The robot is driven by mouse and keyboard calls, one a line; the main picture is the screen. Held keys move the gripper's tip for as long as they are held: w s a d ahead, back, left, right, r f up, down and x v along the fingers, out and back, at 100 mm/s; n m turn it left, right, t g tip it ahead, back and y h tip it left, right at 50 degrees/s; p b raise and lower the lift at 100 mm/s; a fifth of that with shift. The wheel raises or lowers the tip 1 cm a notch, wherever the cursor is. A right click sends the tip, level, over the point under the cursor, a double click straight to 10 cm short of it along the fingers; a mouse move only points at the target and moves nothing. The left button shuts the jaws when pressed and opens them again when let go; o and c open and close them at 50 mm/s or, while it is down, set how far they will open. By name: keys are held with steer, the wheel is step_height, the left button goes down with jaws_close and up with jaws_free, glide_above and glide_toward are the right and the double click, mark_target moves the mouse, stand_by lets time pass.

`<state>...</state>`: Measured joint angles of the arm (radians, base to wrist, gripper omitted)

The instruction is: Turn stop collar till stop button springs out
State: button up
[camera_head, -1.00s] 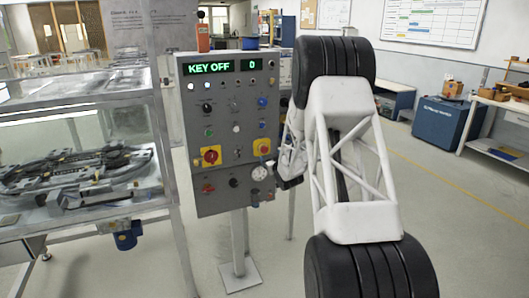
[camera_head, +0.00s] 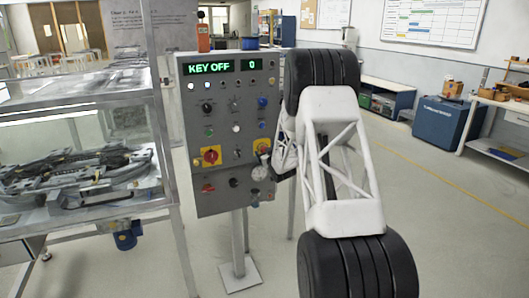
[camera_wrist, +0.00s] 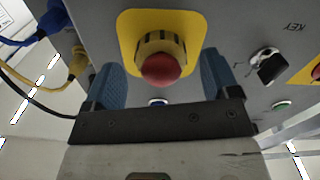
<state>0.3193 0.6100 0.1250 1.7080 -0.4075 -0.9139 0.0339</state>
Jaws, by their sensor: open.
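The stop button (camera_wrist: 162,70) is a red mushroom head on a yellow square plate (camera_wrist: 131,22). The stop collar (camera_wrist: 158,45), a ribbed grey-and-yellow ring, sits around the button's base. My gripper (camera_wrist: 161,66) is open, with one blue finger on each side of the button and collar. Gaps show between fingers and collar, and nothing is held. In the head view the stop button's yellow plate (camera_head: 261,143) is on the right of the grey panel, partly hidden by my gripper (camera_head: 265,160).
A key switch (camera_wrist: 267,63) and a green button (camera_wrist: 282,105) lie right of the button in the wrist view. Blue and yellow cables (camera_wrist: 78,66) hang at left. The panel's display (camera_head: 222,67) reads KEY OFF 0. A red switch on yellow (camera_head: 210,156) is further left.

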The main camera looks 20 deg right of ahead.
steer(key=shift+w, duration=0.85)
steer(key=c, duration=0.9)
